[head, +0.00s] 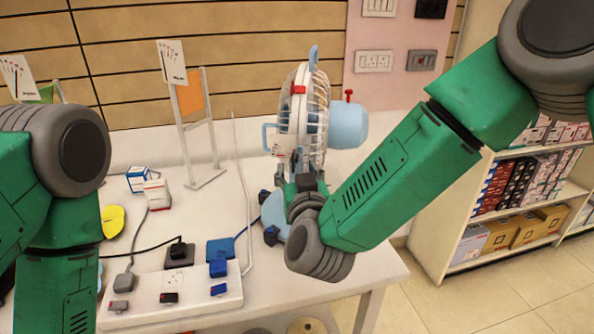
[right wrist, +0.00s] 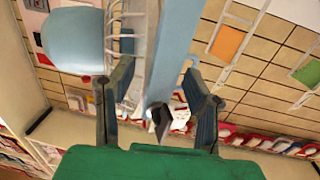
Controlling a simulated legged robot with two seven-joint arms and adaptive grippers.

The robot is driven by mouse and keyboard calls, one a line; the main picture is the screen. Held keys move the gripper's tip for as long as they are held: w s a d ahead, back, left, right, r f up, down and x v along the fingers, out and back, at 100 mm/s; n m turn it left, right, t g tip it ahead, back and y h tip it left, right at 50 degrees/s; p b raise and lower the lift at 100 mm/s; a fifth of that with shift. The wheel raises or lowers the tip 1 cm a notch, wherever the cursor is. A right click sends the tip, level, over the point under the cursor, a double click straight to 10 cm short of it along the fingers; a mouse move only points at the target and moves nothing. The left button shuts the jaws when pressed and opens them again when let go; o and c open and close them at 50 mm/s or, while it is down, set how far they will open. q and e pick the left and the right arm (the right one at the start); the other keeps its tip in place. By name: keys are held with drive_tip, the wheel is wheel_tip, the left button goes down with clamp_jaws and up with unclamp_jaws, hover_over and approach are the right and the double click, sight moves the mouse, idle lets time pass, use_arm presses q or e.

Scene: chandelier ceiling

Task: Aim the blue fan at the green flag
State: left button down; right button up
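The blue fan (head: 347,126) stands on the white table, its white cage (head: 293,115) seen nearly edge-on, facing left, with the light-blue motor housing behind it on the right. In the right wrist view its motor housing (right wrist: 73,42) is at upper left. The green flag (head: 46,93) is at the far left, mostly hidden behind my left arm; it also shows in the right wrist view (right wrist: 308,72). My right gripper (head: 305,180) is at the fan's lower cage. Its fingers (right wrist: 160,75) are apart, either side of the fan's rim; contact is unclear. My left gripper is out of frame.
An orange flag (head: 191,93) on a white stand is between the fan and the green flag. A white power strip (head: 190,292) with plugs and cords lies in front. Small boxes (head: 157,194) and a yellow object (head: 112,220) are at left. Shelves (head: 510,190) stand right.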

drive_tip(key=s+d, duration=0.1)
drive_tip(key=s, duration=1)
drive_tip(key=shift+s+d, duration=0.25)
drive_tip(key=shift+s, duration=0.15)
drive_tip(key=shift+f, duration=0.1)
drive_tip(key=s+d+f+g, duration=0.3)
drive_tip(key=d+f, duration=0.1)
drive_tip(key=f, duration=0.4)
drive_tip(key=s+d+f+g, duration=0.3)
drive_tip(key=d+f, duration=0.1)
drive_tip(key=f, duration=0.4)
drive_tip(key=s+d+f+g, duration=0.3)
drive_tip(key=d+f, duration=0.1)
drive_tip(key=f, duration=0.4)
drive_tip(key=s+d+f+g+h, duration=0.1)
drive_tip(key=s+d+f+g, duration=0.3)
drive_tip(key=s+d, duration=0.3)
drive_tip(key=s+d+f+g+h, duration=0.1)
drive_tip(key=s+d+f+g, duration=0.3)
drive_tip(key=s+d, duration=0.3)
drive_tip(key=s, duration=0.4)
drive_tip(key=shift+f+m, duration=0.35)
drive_tip(key=shift+m, duration=0.05)
